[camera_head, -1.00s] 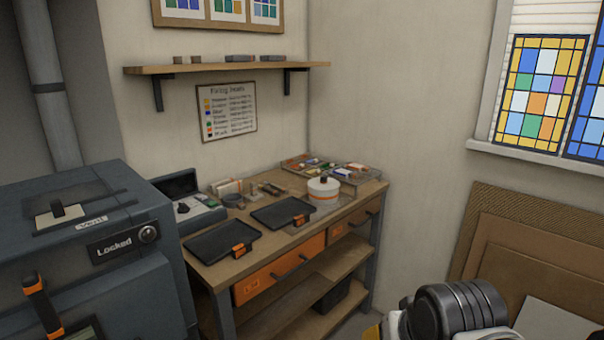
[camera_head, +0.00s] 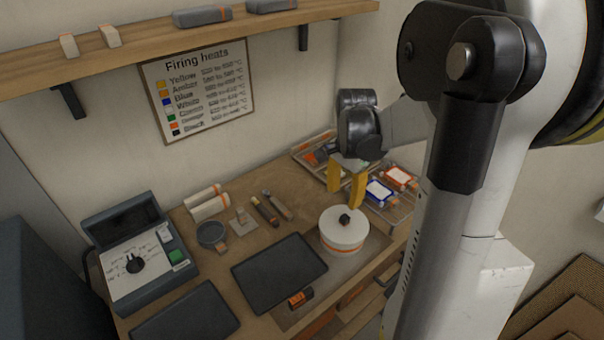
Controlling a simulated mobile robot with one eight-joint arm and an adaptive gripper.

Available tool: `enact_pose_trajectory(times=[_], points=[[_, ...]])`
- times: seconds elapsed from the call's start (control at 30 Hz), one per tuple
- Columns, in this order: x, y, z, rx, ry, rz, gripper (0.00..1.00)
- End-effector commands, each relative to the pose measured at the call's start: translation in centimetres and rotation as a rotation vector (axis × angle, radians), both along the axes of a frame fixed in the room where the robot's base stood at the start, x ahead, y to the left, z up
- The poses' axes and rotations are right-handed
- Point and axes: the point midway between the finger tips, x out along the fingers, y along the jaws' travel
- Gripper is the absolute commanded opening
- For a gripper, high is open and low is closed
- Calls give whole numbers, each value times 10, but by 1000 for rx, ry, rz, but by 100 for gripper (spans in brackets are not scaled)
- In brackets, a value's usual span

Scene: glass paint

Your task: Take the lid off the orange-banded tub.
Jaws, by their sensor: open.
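The orange-banded tub (camera_head: 342,243) is a round white tub with an orange band near its top. It stands on the workbench near the front right edge. My gripper (camera_head: 346,198) has yellow fingers and is open and empty. It hangs above and just behind the tub, fingers pointing down, apart from the knob as far as I can tell.
A dark tray (camera_head: 279,273) lies left of the tub, another dark tray (camera_head: 187,315) further left. A wire rack (camera_head: 402,207) with colored packs is behind right. Brushes (camera_head: 265,210), a small dark bowl (camera_head: 211,233) and a control box (camera_head: 136,262) stand further left. A shelf (camera_head: 160,38) hangs above.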

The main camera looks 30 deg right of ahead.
Motion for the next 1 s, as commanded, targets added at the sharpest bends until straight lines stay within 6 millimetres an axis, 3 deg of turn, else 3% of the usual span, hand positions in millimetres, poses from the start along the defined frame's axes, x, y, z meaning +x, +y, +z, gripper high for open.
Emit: enact_pose_trajectory(times=[0.3, 0.57, 0.8, 1.0], points=[[0, -3, -48, 3, 5, -13, 47], [-1, -5, -66, 3, 4, -12, 47], [0, -11, -103, 3, 4, -12, 47], [-1, -11, -109, 3, 4, -11, 47]])
